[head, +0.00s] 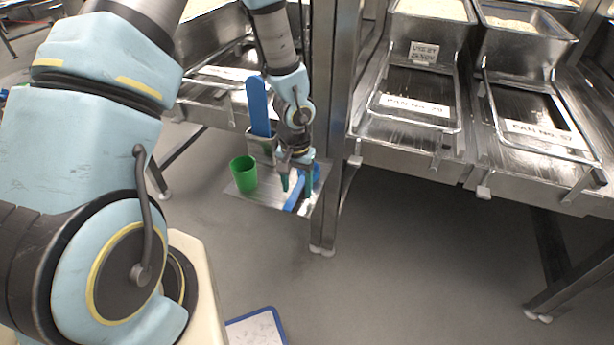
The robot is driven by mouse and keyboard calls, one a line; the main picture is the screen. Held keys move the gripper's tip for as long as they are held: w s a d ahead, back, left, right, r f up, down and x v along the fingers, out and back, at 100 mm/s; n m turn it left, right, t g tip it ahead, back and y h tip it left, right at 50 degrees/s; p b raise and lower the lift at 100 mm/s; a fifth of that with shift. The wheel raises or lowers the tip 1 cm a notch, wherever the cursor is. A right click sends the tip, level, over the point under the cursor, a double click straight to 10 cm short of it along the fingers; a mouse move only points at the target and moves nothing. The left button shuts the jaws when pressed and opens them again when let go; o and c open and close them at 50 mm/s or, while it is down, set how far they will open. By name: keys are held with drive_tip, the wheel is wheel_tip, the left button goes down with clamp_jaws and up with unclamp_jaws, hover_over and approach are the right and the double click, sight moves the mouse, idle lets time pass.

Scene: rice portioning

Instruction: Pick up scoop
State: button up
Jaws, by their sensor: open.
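A blue tool that looks like the scoop (292,203) lies on a small metal shelf (262,197), partly hidden by my gripper. Its blue part also shows to the right of the fingers. My gripper (296,187) points down over the blue tool, with its two teal fingers apart. The fingers appear on either side of the tool's handle. I cannot tell whether they touch it.
A green cup (243,174) stands on the shelf to the left of my gripper. A tall blue paddle (258,106) stands upright in a metal holder (262,147) behind. A steel post (333,130) rises close on the right. Metal pans (432,22) sit on racks further right.

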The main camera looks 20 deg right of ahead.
drive_tip(key=shift+f, duration=0.7)
drive_tip(key=shift+c, duration=0.4)
clamp_jaws()
